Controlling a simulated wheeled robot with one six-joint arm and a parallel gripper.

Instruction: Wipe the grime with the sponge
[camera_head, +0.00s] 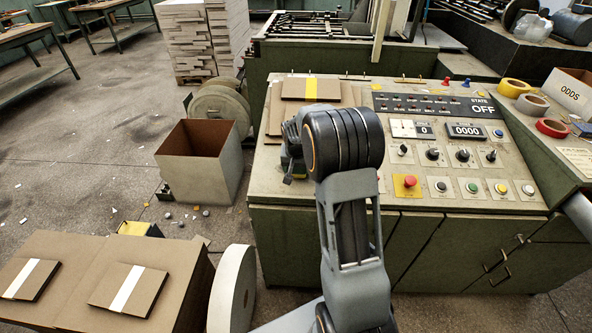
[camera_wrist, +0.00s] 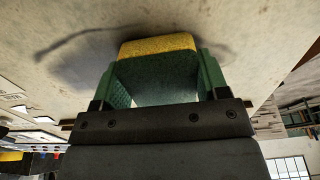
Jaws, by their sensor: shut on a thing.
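The sponge (camera_wrist: 158,46) has a yellow layer and a green layer. My gripper (camera_wrist: 157,78) is shut on the sponge, with one finger on each side of its green part. The yellow end is at a pale, worn panel surface (camera_wrist: 262,30); I cannot tell whether it touches. Dark grime (camera_wrist: 72,43) smears across that surface on the left of the sponge, and a dark patch also shows on its right.
The console (camera_head: 300,189) carries buttons and knobs, with a red button (camera_head: 410,181) near the arm. Brown boards (camera_head: 312,90) lie at its back left. An open carton (camera_head: 200,165) stands left.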

